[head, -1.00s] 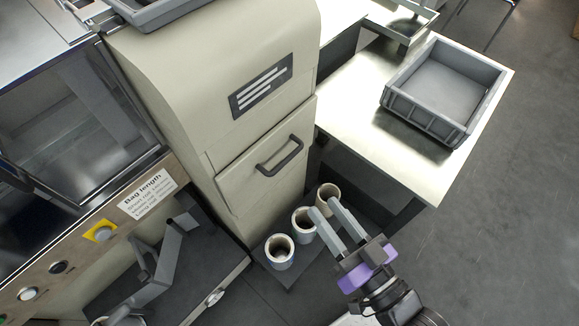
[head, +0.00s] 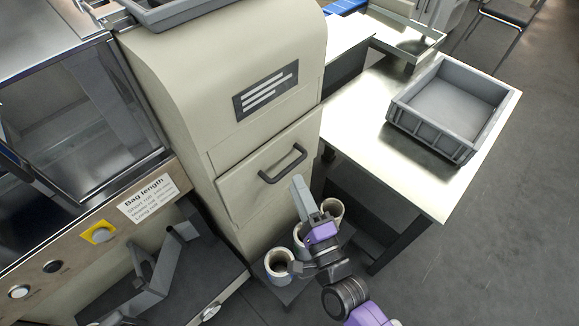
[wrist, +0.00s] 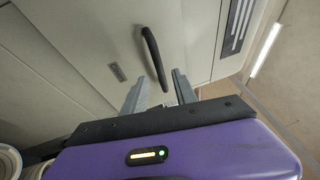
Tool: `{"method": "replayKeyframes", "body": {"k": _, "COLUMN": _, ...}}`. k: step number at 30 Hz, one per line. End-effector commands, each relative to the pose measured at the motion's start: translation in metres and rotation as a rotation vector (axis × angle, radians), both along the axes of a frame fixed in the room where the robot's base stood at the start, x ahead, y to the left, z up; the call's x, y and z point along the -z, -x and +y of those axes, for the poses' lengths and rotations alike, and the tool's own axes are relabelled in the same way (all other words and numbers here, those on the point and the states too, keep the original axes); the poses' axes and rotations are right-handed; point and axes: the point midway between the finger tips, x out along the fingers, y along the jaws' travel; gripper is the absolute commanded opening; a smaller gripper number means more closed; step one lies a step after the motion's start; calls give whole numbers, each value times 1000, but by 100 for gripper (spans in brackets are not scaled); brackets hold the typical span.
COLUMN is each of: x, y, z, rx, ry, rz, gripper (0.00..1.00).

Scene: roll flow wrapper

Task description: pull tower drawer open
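The cream tower (head: 225,65) stands in the middle of the head view. Its drawer front (head: 240,185) looks shut and carries a dark bar handle (head: 283,163). My gripper (head: 298,182) is just below the handle in the head view, fingers pointing up toward it. In the wrist view the handle (wrist: 154,58) lies ahead, with its near end between the two grey fingers. The fingers of my gripper (wrist: 160,88) are apart there, with nothing held. I cannot tell whether they touch the drawer front.
Several white cups or rolls (head: 278,264) stand on a dark shelf at the tower's base, behind my arm. A metal table (head: 425,185) with a grey bin (head: 400,120) is at the right. The wrapper's control panel (head: 90,235) is at the left. Open floor lies at far right.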

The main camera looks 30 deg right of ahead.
Motion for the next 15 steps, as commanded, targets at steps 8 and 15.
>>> {"method": "replayKeyframes", "body": {"k": 8, "x": -9, "y": -43, "z": -4, "rx": 0, "ry": 2, "rz": -2, "gripper": 34}}
{"method": "replayKeyframes", "body": {"k": 15, "x": -10, "y": -59, "z": -5, "rx": 0, "ry": 3, "rz": 1, "gripper": 34}}
